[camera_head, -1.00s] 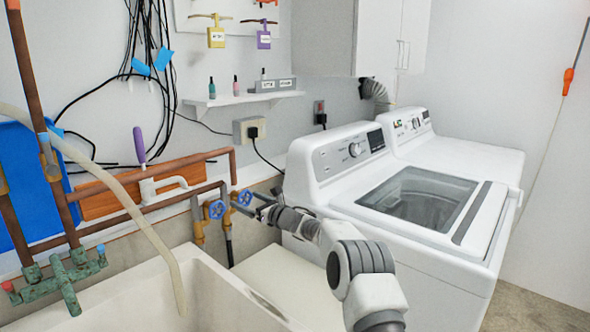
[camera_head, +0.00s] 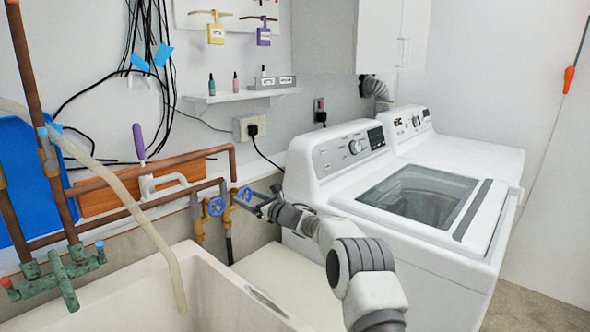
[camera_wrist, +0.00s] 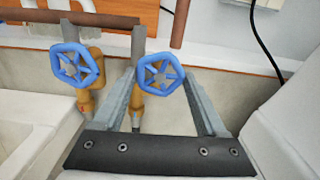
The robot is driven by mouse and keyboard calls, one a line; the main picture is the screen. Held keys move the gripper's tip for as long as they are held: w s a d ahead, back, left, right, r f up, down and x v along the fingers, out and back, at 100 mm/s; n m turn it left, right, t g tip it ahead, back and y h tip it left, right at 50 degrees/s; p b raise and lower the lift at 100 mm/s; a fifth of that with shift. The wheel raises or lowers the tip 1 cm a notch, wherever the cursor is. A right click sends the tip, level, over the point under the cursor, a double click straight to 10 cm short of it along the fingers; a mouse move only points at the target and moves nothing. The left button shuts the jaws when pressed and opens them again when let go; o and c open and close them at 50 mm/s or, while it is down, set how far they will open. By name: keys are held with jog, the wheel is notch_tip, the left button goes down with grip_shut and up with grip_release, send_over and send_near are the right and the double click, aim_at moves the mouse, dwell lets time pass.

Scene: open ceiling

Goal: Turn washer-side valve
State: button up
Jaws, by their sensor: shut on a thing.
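Two blue handwheel valves sit on brass fittings under the copper pipes, between the sink and the washer. The washer-side valve (camera_head: 244,195) is the right one; in the wrist view (camera_wrist: 160,74) its wheel faces me between my fingers. The other valve (camera_head: 216,207) is just left of it and also shows in the wrist view (camera_wrist: 73,65), outside my left finger. My gripper (camera_head: 252,197) reaches in from the right, shut on the washer-side valve's wheel, one finger at each side in the wrist view (camera_wrist: 159,84). The exact finger contact is hard to see.
The white washer (camera_head: 405,230) stands close on the right of my arm. The sink (camera_head: 150,300) is at the lower left, with a hose (camera_head: 140,220) hanging over it. Copper pipes (camera_head: 150,175) run along the wall just behind the valves.

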jog(key=shift+f+n+b, duration=0.15)
jog(key=shift+n+b, duration=1.25)
jog(key=shift+b, duration=1.95)
jog(key=shift+b, duration=0.35)
jog(key=shift+n+b, duration=0.9)
jog(key=shift+b, duration=0.6)
jog(key=shift+n+b, duration=1)
jog(key=shift+b, duration=0.65)
jog(key=shift+n+b, duration=0.6)
jog(key=shift+b, duration=0.45)
jog(key=shift+n+b, duration=0.5)
jog(key=shift+b, duration=0.1)
jog(key=shift+n, duration=0.6)
